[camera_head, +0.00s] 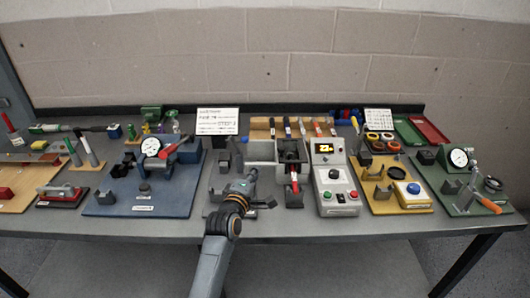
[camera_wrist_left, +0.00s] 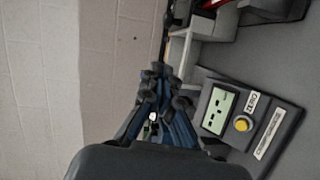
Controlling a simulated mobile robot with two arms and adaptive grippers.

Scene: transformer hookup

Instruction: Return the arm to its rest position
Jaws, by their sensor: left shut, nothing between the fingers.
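My left gripper (camera_head: 250,176) is in the middle of the head view, above the front half of the bench, with my arm coming in from the bottom edge. Its fingers are shut with nothing between them. In the left wrist view the closed dark fingers (camera_wrist_left: 158,85) point toward the pale block wall. My right gripper is not in view in either picture. The arm hides part of the bench below it.
A dark meter with a display and yellow knob (camera_wrist_left: 242,123) lies close beside the fingers. A grey box (camera_head: 262,151), a control box (camera_head: 333,180), a blue board (camera_head: 120,198) and a yellow board (camera_head: 402,205) crowd the bench. The floor in front is clear.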

